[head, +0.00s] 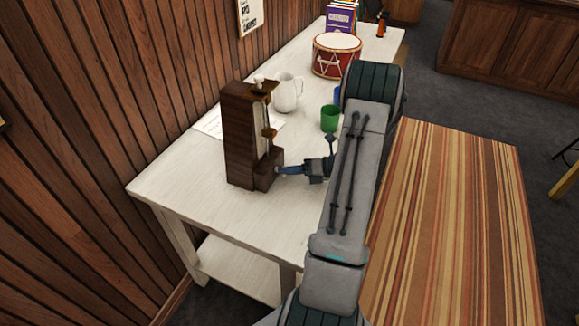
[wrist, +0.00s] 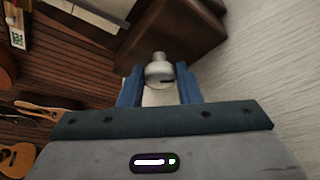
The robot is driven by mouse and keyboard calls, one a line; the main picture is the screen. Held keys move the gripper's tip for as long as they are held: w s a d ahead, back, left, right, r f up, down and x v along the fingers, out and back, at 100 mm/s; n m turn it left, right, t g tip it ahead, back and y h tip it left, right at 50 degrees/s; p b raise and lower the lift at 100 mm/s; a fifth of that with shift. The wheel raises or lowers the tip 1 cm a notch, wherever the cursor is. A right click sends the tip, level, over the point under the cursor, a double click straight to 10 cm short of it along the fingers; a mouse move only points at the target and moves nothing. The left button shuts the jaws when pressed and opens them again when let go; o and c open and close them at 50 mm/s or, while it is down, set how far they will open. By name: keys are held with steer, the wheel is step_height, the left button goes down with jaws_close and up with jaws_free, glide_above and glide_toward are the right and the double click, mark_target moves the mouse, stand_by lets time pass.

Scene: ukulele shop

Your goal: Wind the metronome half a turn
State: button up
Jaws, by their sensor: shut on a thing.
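The metronome (head: 243,135) is a tall dark-brown wooden box standing upright on the white table (head: 190,186), near the wood-panelled wall. Its lower body (wrist: 190,30) fills the top of the wrist view. A pale metal winding key (wrist: 159,70) sticks out from its side, between my blue fingers. My gripper (head: 283,170) reaches in from the right, at the low side of the metronome. In the wrist view my gripper (wrist: 160,85) is shut on the key. In the head view the key is hidden by the fingers.
A white pitcher (head: 288,93), a green cup (head: 330,118) and a red drum (head: 337,56) stand farther back on the table. A paper sheet (head: 208,124) lies behind the metronome. The table's front left is clear. A striped rug (head: 450,220) lies at right.

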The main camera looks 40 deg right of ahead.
steer(key=shift+s+a+f, duration=0.1)
steer(key=shift+f, duration=0.1)
stand_by(0.4)
steer(key=o, duration=0.9)
steer(key=shift+o, duration=0.2)
steer(key=shift+r, duration=0.1)
steer(key=shift+s+d+r, duration=0.1)
steer(key=shift+s+d, duration=0.05)
steer(key=shift+d, duration=0.15)
steer(key=b+v, duration=0.1)
steer(key=v, duration=1.2)
steer(key=shift+s, duration=0.1)
